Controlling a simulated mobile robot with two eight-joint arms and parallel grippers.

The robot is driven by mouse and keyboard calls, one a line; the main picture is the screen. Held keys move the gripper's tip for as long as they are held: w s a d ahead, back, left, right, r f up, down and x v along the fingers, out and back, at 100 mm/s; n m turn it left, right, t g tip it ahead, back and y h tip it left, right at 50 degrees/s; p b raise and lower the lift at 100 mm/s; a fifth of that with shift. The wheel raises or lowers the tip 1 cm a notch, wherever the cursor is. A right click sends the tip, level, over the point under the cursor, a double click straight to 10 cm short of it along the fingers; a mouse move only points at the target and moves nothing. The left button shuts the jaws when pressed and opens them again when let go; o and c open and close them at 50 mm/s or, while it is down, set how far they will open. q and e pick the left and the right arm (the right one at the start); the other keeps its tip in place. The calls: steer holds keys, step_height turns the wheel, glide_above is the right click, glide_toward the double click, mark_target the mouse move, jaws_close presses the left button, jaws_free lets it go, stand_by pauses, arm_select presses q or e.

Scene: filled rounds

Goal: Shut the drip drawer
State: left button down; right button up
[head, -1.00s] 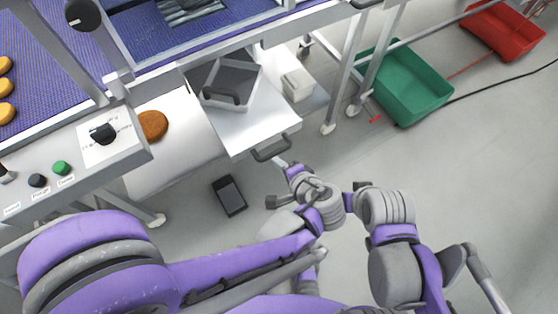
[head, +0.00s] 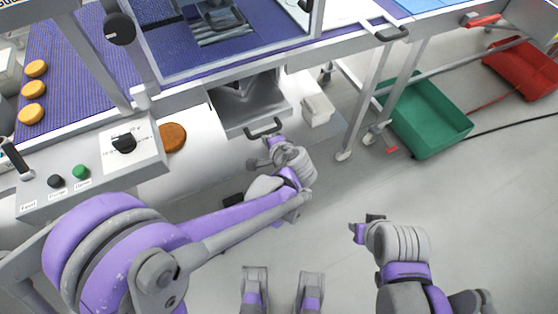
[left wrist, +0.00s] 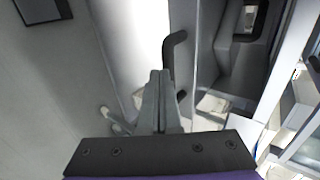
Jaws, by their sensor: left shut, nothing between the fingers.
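The drip drawer (head: 243,119) is a shiny metal tray under the conveyor machine, standing partly out, with a dark handle (head: 264,128) on its front. A grey container sits inside it, partly hidden by the machine in the head view and visible in the left wrist view (left wrist: 237,65). My left gripper (head: 268,146) is just in front of the handle. In the left wrist view its fingers (left wrist: 156,85) are together and empty, beside the handle (left wrist: 173,50); contact is unclear. My right gripper (head: 365,226) hangs over open floor to the right; its fingers are unclear.
A white bin (head: 317,111) stands right of the drawer, near a table leg (head: 362,110). A green crate (head: 425,115) and a red crate (head: 525,70) lie farther right. A brown round (head: 172,137) lies left of the drawer. Floor at the right front is clear.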

mark_target(255, 118)
arm_select(q)
steer(key=w+a, duration=0.1)
steer(key=w, duration=0.1)
steer(key=w+a, duration=0.2)
steer(key=w, duration=0.1)
steer(key=w+a, duration=0.1)
steer(key=w, duration=0.2)
steer(key=shift+w+a, duration=0.1)
steer(key=shift+a, duration=0.2)
arm_select(e)
steer(key=shift+s+f, duration=0.1)
steer(key=shift+f, duration=0.05)
arm_select(q)
steer(key=shift+w+a+r, duration=0.1)
